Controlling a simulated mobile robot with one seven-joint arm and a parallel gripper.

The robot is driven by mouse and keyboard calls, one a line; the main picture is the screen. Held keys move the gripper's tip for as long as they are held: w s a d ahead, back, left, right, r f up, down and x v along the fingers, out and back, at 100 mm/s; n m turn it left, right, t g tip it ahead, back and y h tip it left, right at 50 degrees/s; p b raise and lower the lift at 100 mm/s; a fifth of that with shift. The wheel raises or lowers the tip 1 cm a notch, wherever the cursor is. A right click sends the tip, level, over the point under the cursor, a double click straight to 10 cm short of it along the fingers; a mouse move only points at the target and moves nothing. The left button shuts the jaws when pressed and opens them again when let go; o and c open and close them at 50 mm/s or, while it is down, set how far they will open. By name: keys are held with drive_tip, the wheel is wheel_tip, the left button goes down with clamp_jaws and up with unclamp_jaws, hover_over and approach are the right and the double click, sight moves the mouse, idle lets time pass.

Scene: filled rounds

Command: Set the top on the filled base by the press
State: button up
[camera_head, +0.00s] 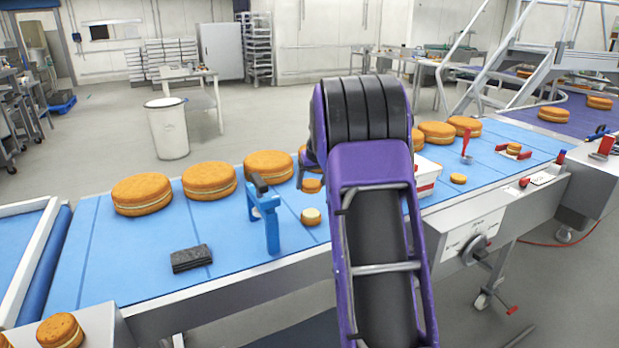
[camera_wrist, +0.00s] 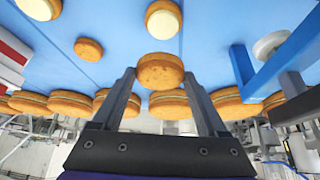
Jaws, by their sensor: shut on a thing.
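A small browned sponge top (camera_wrist: 160,71) is held between the two fingertips of my gripper (camera_wrist: 161,82) in the wrist view. It also shows in the head view (camera_head: 311,186), just left of my purple arm. The small base with cream on it (camera_head: 311,216) lies on the blue surface, below the top in the head view. It shows beyond the top in the wrist view (camera_wrist: 164,18), apart from it. The blue press with a dark handle (camera_head: 271,228) stands left of the base; it also shows in the wrist view (camera_wrist: 270,72).
Large filled rounds (camera_head: 209,181) line the far side of the blue table (camera_head: 110,270). A dark folded pad (camera_head: 191,258) lies front left. Another plain small round (camera_wrist: 88,48) and a cream-topped one (camera_wrist: 40,8) lie left in the wrist view. A white-and-red box (camera_head: 428,174) stands right of my arm.

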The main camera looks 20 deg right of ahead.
drive_tip(key=shift+s+f, duration=0.1)
drive_tip(key=shift+s, duration=0.1)
drive_tip(key=shift+f+b, duration=2.05)
drive_tip(key=shift+f, duration=0.9)
drive_tip(key=shift+f+b, duration=0.6)
drive_tip(key=shift+f, duration=0.2)
drive_tip(key=o, duration=0.8)
drive_tip(key=shift+r+p, duration=2.35)
drive_tip(key=shift+r, duration=1.2)
